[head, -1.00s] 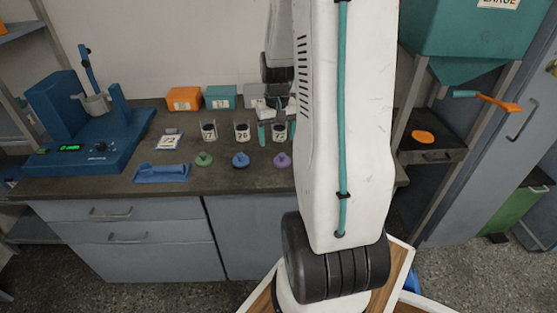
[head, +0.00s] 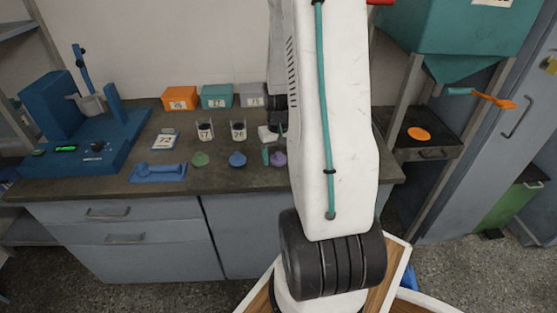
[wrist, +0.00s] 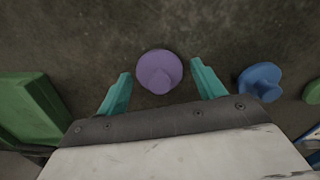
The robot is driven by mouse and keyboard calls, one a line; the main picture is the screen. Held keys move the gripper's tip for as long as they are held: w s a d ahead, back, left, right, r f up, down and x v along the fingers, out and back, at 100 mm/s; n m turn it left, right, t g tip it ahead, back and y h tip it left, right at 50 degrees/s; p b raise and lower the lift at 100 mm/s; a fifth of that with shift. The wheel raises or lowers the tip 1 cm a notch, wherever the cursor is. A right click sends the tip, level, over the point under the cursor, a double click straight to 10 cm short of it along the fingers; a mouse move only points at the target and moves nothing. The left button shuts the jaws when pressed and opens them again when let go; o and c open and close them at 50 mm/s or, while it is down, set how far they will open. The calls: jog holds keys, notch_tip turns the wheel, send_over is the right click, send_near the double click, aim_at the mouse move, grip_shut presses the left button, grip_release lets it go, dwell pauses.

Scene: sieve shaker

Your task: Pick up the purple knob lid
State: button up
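The purple knob lid (head: 279,159) rests on the dark counter near its front edge, partly hidden by my arm in the head view. My gripper (wrist: 160,88) is open, with a gap on each side of the lid. In the head view my gripper (head: 272,155) is low at the lid, and only part of it shows.
A blue lid (head: 237,159) and a green lid (head: 200,159) sit in a row to the left. Two jars (head: 238,131) stand behind them. Orange, teal and grey boxes (head: 216,97) line the wall. A green object (wrist: 28,108) is at the left in the wrist view.

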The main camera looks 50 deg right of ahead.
jog(key=c, duration=0.7)
jog(key=shift+c, duration=0.2)
jog(key=shift+r, duration=0.1)
